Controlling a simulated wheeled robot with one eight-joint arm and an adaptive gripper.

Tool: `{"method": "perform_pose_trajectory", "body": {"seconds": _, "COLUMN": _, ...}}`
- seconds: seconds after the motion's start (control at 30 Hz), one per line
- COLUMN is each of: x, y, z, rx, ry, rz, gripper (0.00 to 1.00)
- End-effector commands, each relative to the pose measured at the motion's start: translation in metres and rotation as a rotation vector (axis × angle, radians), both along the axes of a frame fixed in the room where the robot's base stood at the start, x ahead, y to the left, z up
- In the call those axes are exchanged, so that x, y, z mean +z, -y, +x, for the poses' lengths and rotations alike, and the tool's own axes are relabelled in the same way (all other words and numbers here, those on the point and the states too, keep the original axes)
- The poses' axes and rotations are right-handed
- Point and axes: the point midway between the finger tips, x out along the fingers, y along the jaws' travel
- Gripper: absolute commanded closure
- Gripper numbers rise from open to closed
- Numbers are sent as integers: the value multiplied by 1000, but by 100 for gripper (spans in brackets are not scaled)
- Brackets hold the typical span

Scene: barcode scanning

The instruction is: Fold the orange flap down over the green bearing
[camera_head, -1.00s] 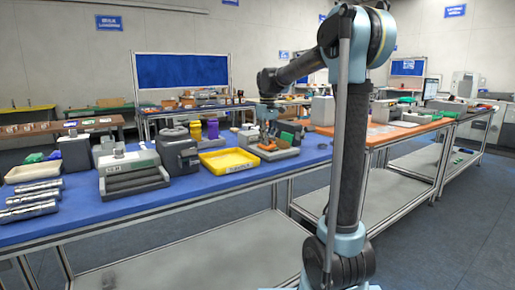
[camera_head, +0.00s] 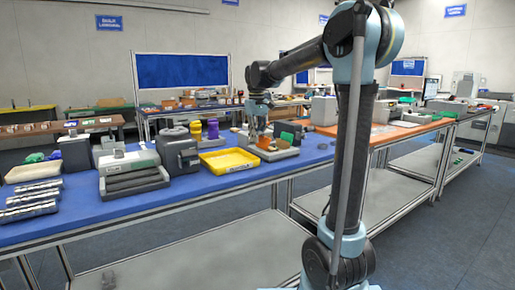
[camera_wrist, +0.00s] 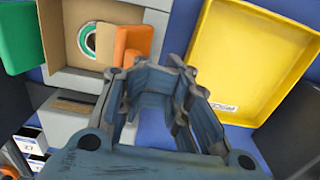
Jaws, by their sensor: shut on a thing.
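The orange flap (camera_wrist: 133,40) stands at the right side of an open cardboard-coloured box (camera_wrist: 65,78), in the upper left of the wrist view. The bearing (camera_wrist: 83,39), a ring with a green band, lies in the box and is uncovered. A green flap (camera_wrist: 17,38) is on the box's left side. My gripper (camera_wrist: 148,70) is at the box's right; its left fingertip meets the flap's lower edge. It is shut on the flap, though the fingers look spaced and the contact is partly hidden. In the head view, my gripper (camera_head: 258,122) is above the orange flap (camera_head: 264,143).
A yellow tray (camera_head: 229,161) lies just left of the box on the blue table (camera_head: 130,212). A dark grey device (camera_head: 178,153) and a grey machine (camera_head: 132,176) stand further left, with metal cylinders (camera_head: 32,198) at the left end. The table's front strip is clear.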

Motion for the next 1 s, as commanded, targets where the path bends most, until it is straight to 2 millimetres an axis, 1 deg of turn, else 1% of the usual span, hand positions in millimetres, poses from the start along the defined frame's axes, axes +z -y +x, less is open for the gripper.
{"method": "perform_pose_trajectory", "body": {"seconds": 0.3, "x": 7, "y": -15, "z": -10, "rx": 1, "ry": 0, "rz": 0, "gripper": 100}}
{"method": "perform_pose_trajectory", "body": {"seconds": 0.53, "x": 11, "y": -17, "z": -12, "rx": 0, "ry": 0, "rz": 0, "gripper": 100}}
{"method": "perform_pose_trajectory", "body": {"seconds": 1.0, "x": 49, "y": -17, "z": -11, "rx": 0, "ry": 0, "rz": 0, "gripper": 100}}
